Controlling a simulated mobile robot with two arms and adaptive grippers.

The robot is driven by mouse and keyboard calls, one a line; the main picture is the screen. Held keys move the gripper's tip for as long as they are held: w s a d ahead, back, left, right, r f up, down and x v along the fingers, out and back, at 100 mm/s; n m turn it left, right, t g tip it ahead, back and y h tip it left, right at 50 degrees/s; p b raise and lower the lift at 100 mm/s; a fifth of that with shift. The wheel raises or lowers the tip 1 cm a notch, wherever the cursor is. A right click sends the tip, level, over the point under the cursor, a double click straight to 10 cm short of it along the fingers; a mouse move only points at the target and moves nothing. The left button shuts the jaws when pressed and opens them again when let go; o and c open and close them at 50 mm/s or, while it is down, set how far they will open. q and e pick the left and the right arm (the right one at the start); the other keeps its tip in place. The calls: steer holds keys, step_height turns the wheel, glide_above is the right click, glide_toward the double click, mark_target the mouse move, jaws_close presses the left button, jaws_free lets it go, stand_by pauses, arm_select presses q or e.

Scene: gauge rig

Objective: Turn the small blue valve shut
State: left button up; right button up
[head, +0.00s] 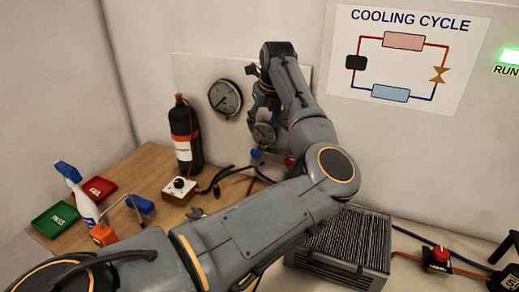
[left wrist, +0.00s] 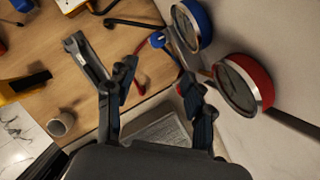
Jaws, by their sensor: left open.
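The small blue valve (head: 255,153) sits low on the gauge panel, beneath a small gauge (head: 263,133). In the left wrist view the blue valve (left wrist: 158,40) shows beyond my fingers, beside the blue-rimmed gauge (left wrist: 192,25). A red valve (head: 289,160) is to its right in the head view. My left gripper (head: 265,110) is in front of the panel, above the blue valve. In the left wrist view my left gripper (left wrist: 159,78) has its fingers spread, with nothing between them. The blue valve is apart from the fingers. My right gripper is out of view.
A red-rimmed gauge (left wrist: 245,83) is close to the right finger. A large gauge (head: 224,97) and a black bottle (head: 187,140) are left of the gripper. A finned unit (head: 345,245) stands on the bench. Dark hoses (head: 220,178) run below the panel.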

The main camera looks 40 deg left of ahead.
mark_target(255, 151)
arm_select(q)
steer(key=p+x, duration=0.2)
steer(key=x, duration=0.4)
steer(key=p+x, duration=0.2)
steer(key=x, duration=0.4)
steer(key=shift+a+f, duration=0.3)
steer(key=shift+a, duration=0.05)
steer(key=shift+w+a+f, duration=0.1)
steer(key=shift+a+f, duration=0.05)
steer(key=shift+f, duration=0.3)
jaws_close()
